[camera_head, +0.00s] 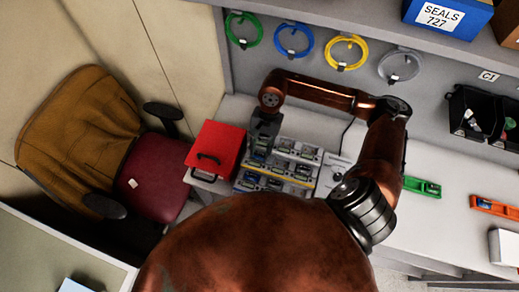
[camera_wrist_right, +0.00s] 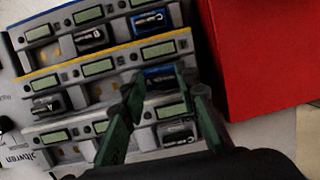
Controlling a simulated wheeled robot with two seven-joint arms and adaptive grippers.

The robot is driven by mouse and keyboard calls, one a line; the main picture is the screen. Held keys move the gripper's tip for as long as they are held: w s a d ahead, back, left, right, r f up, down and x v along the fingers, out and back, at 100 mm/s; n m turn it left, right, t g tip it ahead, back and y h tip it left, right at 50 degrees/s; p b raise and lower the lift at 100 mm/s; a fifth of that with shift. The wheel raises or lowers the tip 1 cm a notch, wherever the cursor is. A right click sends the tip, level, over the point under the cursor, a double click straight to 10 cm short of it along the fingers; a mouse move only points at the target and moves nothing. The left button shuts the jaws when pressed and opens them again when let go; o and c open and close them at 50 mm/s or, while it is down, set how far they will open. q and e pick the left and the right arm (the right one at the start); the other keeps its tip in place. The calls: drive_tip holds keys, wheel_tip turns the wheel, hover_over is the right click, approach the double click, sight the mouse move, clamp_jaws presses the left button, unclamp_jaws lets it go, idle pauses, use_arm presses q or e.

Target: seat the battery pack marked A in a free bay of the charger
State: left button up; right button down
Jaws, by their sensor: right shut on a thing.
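The charger (camera_head: 277,181) is a tiered rack of bays on the bench; it fills much of the wrist view (camera_wrist_right: 60,75). My right gripper (camera_head: 262,135) is at its upper left part in the head view. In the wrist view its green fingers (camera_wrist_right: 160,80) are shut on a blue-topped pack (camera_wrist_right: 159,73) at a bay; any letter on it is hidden. A dark pack (camera_wrist_right: 46,105) that seems marked A sits in a left bay. Packs marked B (camera_wrist_right: 90,41) and C (camera_wrist_right: 148,20) sit in the far row. Some bays show bare gold contacts. My left gripper is not in view.
A red bin (camera_head: 214,149) stands close beside the charger. A chair (camera_head: 150,188) is at the left. Coiled cables (camera_head: 294,40) hang behind. Black bins (camera_head: 472,112), a green tool (camera_head: 422,187) and an orange tool (camera_head: 495,208) are at the right.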

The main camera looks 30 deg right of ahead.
drive_tip(key=shift+f, duration=0.15)
idle(0.6)
drive_tip(key=c, duration=1.4)
unclamp_jaws()
drive_tip(key=shift+c, duration=0.2)
drive_tip(key=v, duration=1.2)
